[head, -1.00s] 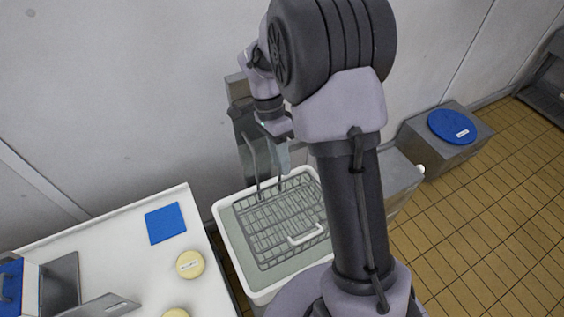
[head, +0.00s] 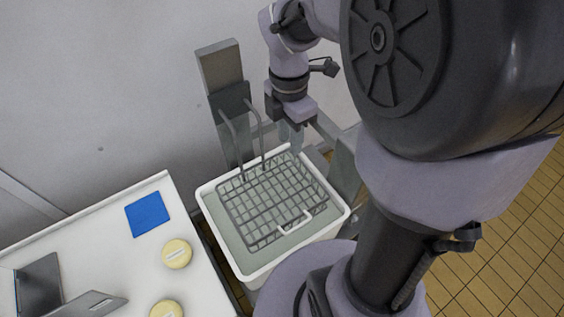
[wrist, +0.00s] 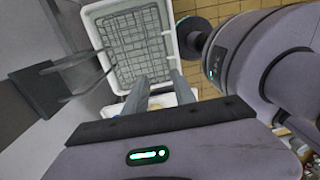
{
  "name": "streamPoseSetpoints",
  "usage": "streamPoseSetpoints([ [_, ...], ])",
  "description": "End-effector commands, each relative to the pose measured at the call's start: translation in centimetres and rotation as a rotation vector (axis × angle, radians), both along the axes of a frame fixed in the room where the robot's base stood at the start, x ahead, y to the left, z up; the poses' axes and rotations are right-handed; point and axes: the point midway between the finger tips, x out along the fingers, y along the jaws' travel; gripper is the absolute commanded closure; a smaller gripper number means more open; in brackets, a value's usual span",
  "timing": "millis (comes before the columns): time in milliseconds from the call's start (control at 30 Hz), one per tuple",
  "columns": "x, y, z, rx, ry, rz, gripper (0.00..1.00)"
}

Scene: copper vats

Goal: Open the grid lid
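The grid lid (head: 272,200) is a dark wire grid lying flat over a white tub (head: 207,206) of greyish liquid. Its white handle (head: 294,224) is on the near edge, on the side away from the wall. The grid also shows in the wrist view (wrist: 133,32), beyond my fingers. My gripper (head: 293,140) points down above the tub's far edge, near the wall and apart from the handle. In the wrist view my two fingers (wrist: 160,88) stand apart with no object held between them. The handle is not clear in the wrist view.
Two bent metal rods (head: 228,140) rise at the tub's back from a dark wall bracket (head: 232,105), close beside my gripper. A white table (head: 95,240) at left holds a blue square (head: 147,214) and yellow discs (head: 176,253). Tiled floor (head: 520,260) lies right.

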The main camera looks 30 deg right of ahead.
Motion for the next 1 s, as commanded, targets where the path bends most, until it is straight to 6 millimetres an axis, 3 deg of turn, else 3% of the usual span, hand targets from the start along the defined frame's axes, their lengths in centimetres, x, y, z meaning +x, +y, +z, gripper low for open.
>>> streamPoseSetpoints([
  [600, -0.7, 0.0, -14.3, 0.001, 0.005, -0.004, 0.68],
  [800, -0.8, 0.0, -16.6, 0.002, 0.003, -0.004, 0.68],
  [1000, -0.8, 0.0, -16.9, 0.001, 0.002, -0.005, 0.68],
])
